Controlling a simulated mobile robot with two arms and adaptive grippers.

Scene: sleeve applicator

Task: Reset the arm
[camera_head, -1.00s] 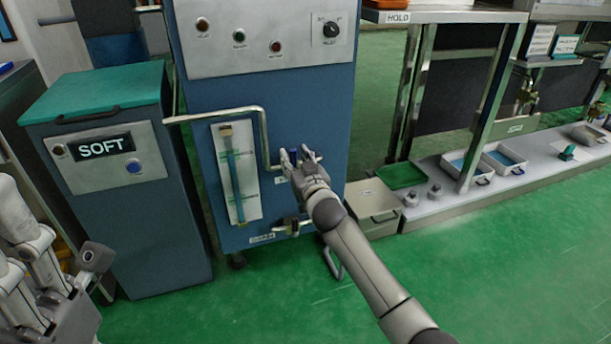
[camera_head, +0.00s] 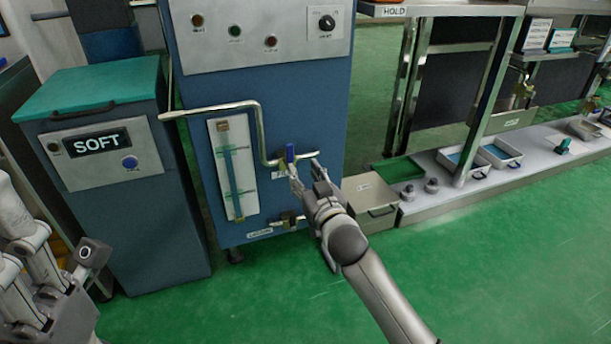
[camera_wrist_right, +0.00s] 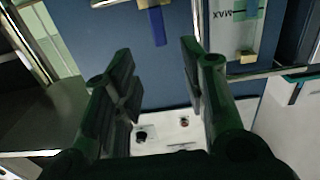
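My right gripper (camera_head: 306,172) is open and empty, just below and to the right of the blue valve handle (camera_head: 290,153) on the blue cabinet's front. In the right wrist view, the two dark fingers of the right gripper (camera_wrist_right: 156,52) are spread apart. The blue handle (camera_wrist_right: 157,26) shows past the fingertips, with a gap to them, and nothing is between the fingers. My left arm (camera_head: 30,265) is folded at the lower left edge; I cannot make out its gripper.
The blue cabinet (camera_head: 275,100) carries a bent pipe (camera_head: 258,125) and a level gauge (camera_head: 233,170). A box marked SOFT (camera_head: 110,165) stands left. A beige bin (camera_head: 368,195) and a low shelf with trays (camera_head: 470,185) stand right. The green floor at lower right is clear.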

